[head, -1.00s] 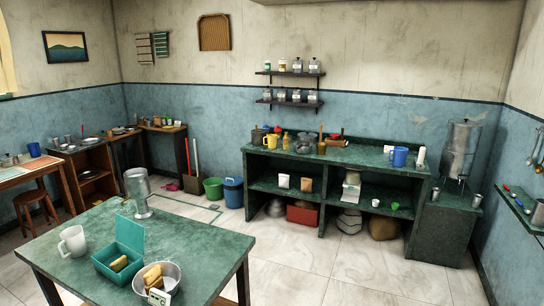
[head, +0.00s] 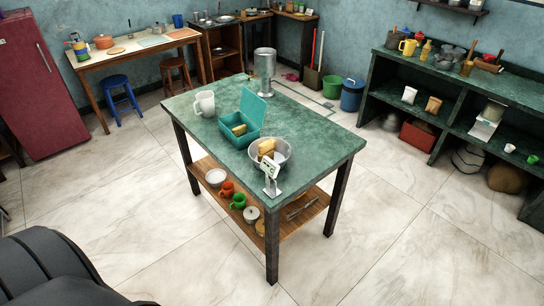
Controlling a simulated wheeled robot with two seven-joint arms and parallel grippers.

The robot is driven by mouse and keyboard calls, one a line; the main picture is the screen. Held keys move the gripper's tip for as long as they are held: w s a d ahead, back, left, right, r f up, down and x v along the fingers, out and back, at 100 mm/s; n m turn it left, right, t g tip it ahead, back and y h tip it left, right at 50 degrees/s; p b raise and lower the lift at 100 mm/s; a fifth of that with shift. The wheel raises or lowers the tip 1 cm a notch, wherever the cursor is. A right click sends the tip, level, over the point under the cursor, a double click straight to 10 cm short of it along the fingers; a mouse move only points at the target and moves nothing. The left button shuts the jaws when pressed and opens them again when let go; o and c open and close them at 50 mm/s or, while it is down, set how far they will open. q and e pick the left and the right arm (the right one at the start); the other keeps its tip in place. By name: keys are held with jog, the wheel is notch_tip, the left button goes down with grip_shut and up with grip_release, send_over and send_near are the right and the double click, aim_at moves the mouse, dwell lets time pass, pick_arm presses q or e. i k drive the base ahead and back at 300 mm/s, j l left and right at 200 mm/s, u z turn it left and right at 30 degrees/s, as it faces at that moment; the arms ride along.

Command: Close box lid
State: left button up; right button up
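A teal box (head: 232,134) stands on the green-topped table (head: 315,134) in the middle of the view. Its lid (head: 253,107) is open and tilts up from the box's far right side. A yellowish-brown item, like bread, lies inside the box (head: 239,129). Neither of my grippers is in view. A dark rounded part at the lower left looks like part of my own body.
Around the box stand a white mug (head: 205,103), a metal bowl (head: 283,158) with bread-like pieces, a small white sign or stand (head: 271,176) and a metal canister (head: 265,72). The tiled floor (head: 400,240) around the table is largely clear.

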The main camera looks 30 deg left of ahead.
aim_at(254, 107)
jog(key=u, duration=0.7)
jog(key=i+l+u, duration=0.15)
jog(key=l+u, duration=0.75)
jog(key=l, duration=0.15)
jog(key=l+u, duration=0.45)
jog(key=k+l+u, duration=0.1)
jog(key=l+u, duration=0.35)
jog(key=l, duration=0.2)
jog(key=k+l, duration=0.1)
jog(key=l, duration=0.25)
jog(key=k+l, duration=0.15)
jog(key=l, duration=0.25)
jog(key=k+l+u, duration=0.1)
jog(key=l, duration=0.3)
jog(key=k+l, duration=0.1)
jog(key=l, duration=0.25)
jog(key=k+l+u, duration=0.1)
jog(key=l, duration=0.25)
jog(key=k+l, duration=0.2)
jog(key=l, duration=0.15)
jog(key=k+l, duration=0.15)
jog(key=l, duration=0.2)
jog(key=u, duration=0.05)
